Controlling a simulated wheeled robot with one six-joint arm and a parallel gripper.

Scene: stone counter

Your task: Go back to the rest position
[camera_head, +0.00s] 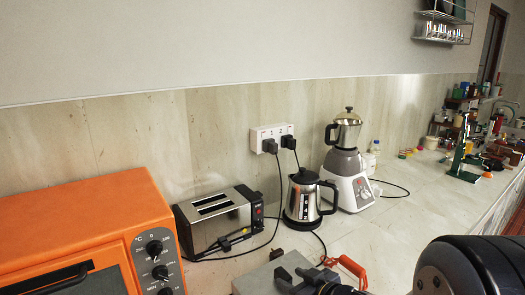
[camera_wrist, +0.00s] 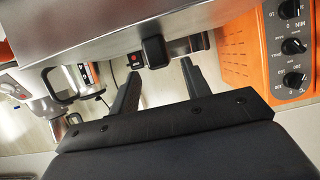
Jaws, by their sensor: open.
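My gripper (camera_wrist: 160,70) shows in the wrist view with its two dark fingers spread apart and nothing held between them. In the head view, my dark arm link (camera_head: 465,270) fills the lower right corner.
An orange oven (camera_head: 85,215) stands left of the toaster. A kettle (camera_head: 303,198) and a mixer grinder (camera_head: 347,165) stand to its right. Cords run from the wall socket (camera_head: 271,136). A grey block (camera_head: 255,278) and a red-orange handle (camera_head: 350,268) lie in front.

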